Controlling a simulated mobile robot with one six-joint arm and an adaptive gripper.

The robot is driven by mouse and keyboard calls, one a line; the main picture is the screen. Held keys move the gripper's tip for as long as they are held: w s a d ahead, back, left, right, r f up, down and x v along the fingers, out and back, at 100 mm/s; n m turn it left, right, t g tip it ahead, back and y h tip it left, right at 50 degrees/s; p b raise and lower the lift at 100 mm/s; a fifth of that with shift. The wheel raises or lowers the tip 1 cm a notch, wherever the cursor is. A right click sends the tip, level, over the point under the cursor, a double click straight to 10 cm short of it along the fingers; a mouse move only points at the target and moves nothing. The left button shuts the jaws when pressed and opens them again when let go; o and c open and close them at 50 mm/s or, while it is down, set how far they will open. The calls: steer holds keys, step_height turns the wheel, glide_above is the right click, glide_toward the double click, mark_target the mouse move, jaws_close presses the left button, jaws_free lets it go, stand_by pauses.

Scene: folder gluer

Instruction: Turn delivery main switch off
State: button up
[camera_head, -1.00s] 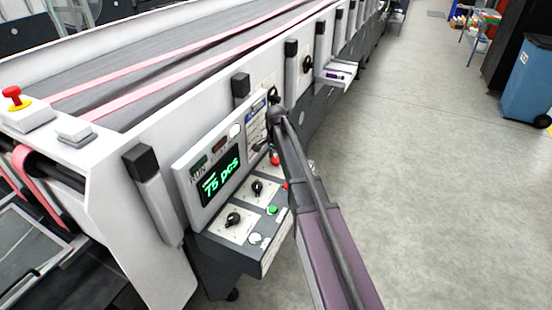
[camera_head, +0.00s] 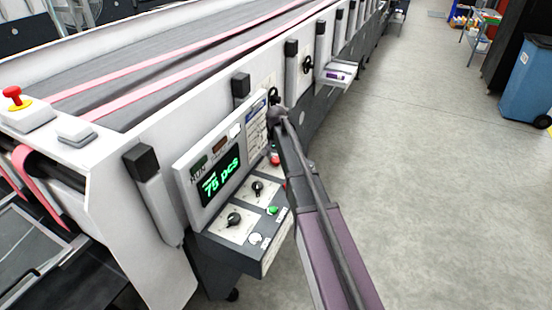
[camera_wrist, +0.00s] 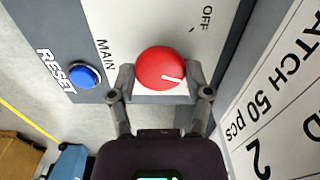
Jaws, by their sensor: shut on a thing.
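The red round main switch knob (camera_wrist: 160,68) fills the middle of the wrist view, with a white pointer line on its face. The label beside it reads MAIN, and OFF (camera_wrist: 207,18) is printed towards the upper right. The white line points to the right and slightly down in the picture, not at OFF. My gripper (camera_wrist: 160,82) is shut on the knob, one finger on each side. In the head view my arm covers most of the control panel's right end; a bit of red (camera_head: 274,154) shows beside it.
A blue RESET button (camera_wrist: 84,75) sits left of the knob in the wrist view. The control panel (camera_head: 240,245) also carries black selector knobs, a green button and a lit display (camera_head: 221,175). A red emergency stop (camera_head: 13,96) is far left. Open floor lies right.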

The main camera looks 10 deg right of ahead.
steer(key=n, duration=0.6)
steer(key=shift+s+n, duration=0.1)
steer(key=shift+n, duration=0.2)
steer(key=n, duration=0.6)
stand_by(0.3)
steer(key=o, duration=1.2)
steer(key=shift+f, duration=0.1)
steer(key=shift+c, duration=0.2)
